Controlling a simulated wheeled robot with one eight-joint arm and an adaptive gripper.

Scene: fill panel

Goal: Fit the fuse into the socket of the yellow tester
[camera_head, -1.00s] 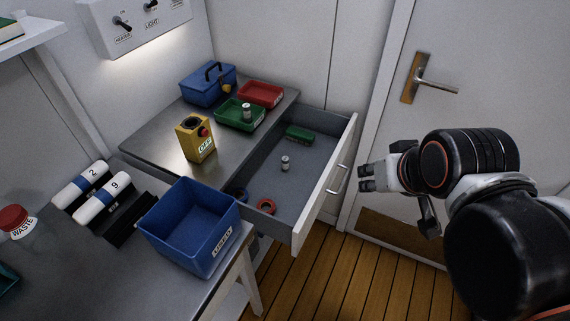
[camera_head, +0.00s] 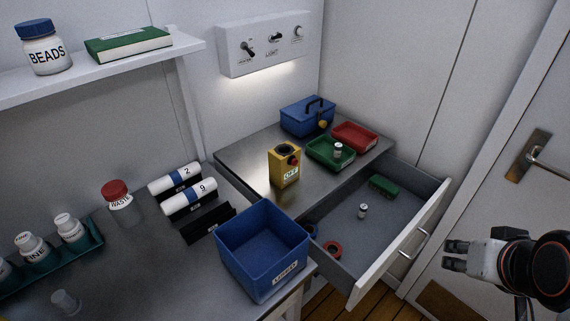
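A small pale cylinder (camera_head: 338,150), which looks like a fuse, stands in the green tray (camera_head: 322,158). A similar small cylinder (camera_head: 362,211) stands in the open drawer (camera_head: 385,222). I cannot tell the two apart in detail. My gripper (camera_head: 455,256) is at the right, beyond the drawer front, away from all of these. Its fingers look apart with nothing between them.
A blue bin (camera_head: 262,248) stands on the near bench. A red tray (camera_head: 355,136) and a blue box (camera_head: 307,118) stand behind the tester. A door (camera_head: 500,140) is at the right.

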